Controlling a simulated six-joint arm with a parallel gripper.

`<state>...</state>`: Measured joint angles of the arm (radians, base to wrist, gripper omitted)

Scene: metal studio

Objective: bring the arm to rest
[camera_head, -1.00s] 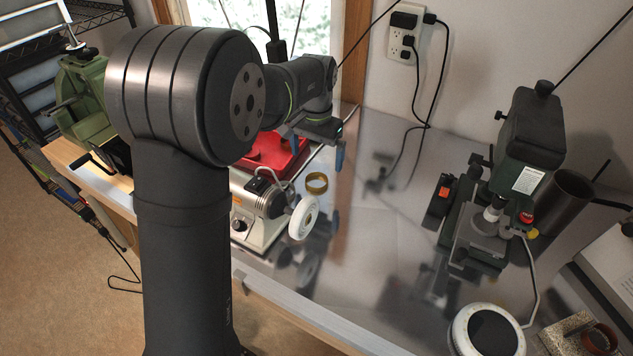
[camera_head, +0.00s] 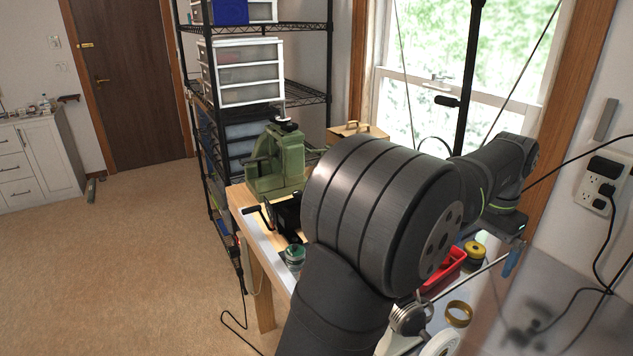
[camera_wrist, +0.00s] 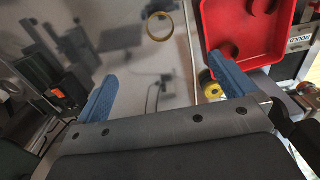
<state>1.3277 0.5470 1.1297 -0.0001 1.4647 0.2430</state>
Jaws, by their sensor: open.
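My gripper shows in the wrist view (camera_wrist: 165,95) with its two blue fingers wide apart and nothing between them. Part of a blue finger also shows at the right in the head view (camera_head: 513,262), beyond my large dark arm joint. The gripper hangs above the shiny metal bench top (camera_head: 560,300). A brass ring (camera_head: 459,313) lies on the bench below it and shows ahead of the fingers in the wrist view (camera_wrist: 150,29). My arm hides much of the bench in the head view.
A red tray (camera_wrist: 262,60) lies near the right finger, with a yellow-and-dark round item (camera_head: 474,254) beside it. A green machine (camera_head: 277,165) stands on the wooden table left of my arm. A black wire shelf (camera_head: 300,95) stands behind. The floor at left is clear.

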